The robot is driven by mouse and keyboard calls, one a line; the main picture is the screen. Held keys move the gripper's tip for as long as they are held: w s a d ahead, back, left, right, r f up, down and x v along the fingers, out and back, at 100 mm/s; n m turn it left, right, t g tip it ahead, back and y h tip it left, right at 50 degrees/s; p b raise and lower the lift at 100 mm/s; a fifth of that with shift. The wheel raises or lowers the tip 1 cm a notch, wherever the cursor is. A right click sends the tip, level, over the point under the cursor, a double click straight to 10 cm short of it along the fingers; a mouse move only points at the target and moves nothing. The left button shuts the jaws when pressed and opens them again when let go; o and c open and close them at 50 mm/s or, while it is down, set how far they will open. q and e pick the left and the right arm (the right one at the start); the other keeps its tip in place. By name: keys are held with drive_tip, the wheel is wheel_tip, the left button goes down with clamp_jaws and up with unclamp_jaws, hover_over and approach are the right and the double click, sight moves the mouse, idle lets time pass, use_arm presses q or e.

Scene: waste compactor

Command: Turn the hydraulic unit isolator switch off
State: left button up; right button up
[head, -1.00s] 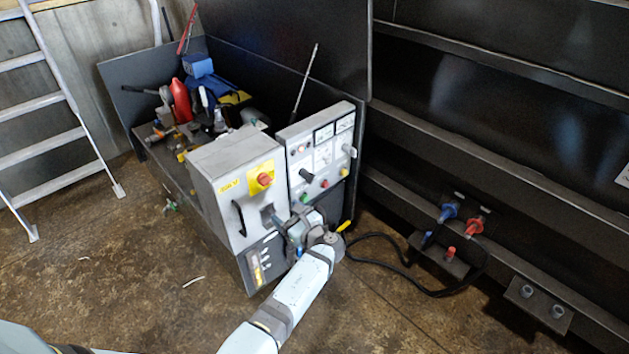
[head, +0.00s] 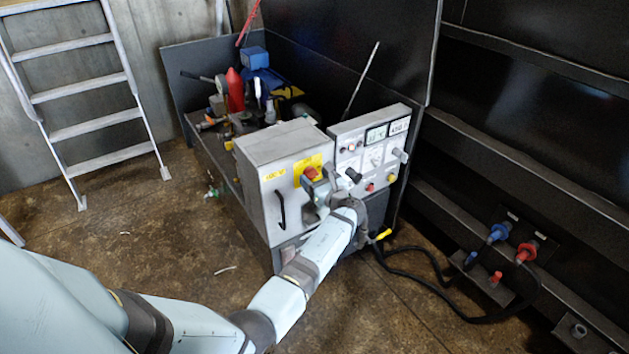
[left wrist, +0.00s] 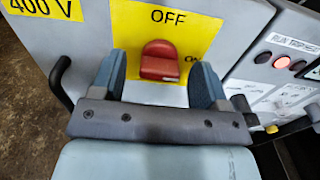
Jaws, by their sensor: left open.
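The isolator switch is a red rotary handle on a yellow plate, on the front of the grey electrical box (head: 254,185). In the left wrist view the red handle (left wrist: 160,60) lies below the word OFF, with a partly hidden ON to its right on the yellow plate (left wrist: 205,30). My left gripper (head: 314,187) is at the switch. It is open, with one finger on each side of the handle, also seen in the left wrist view (left wrist: 159,80); I cannot tell whether they touch it. My right gripper is not in view.
A control panel (head: 375,150) with displays, knobs and buttons stands right of the box. A black door handle (head: 281,209) is on the box front. A black cable (head: 440,290) runs along the floor to the right. A ladder (head: 90,100) stands at the left.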

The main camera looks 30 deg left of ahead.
use_arm(q)
drive_tip(key=shift+w+a, duration=0.2)
drive_tip(key=shift+a, duration=0.2)
drive_tip(key=shift+c, duration=0.2)
drive_tip(key=c, duration=0.9)
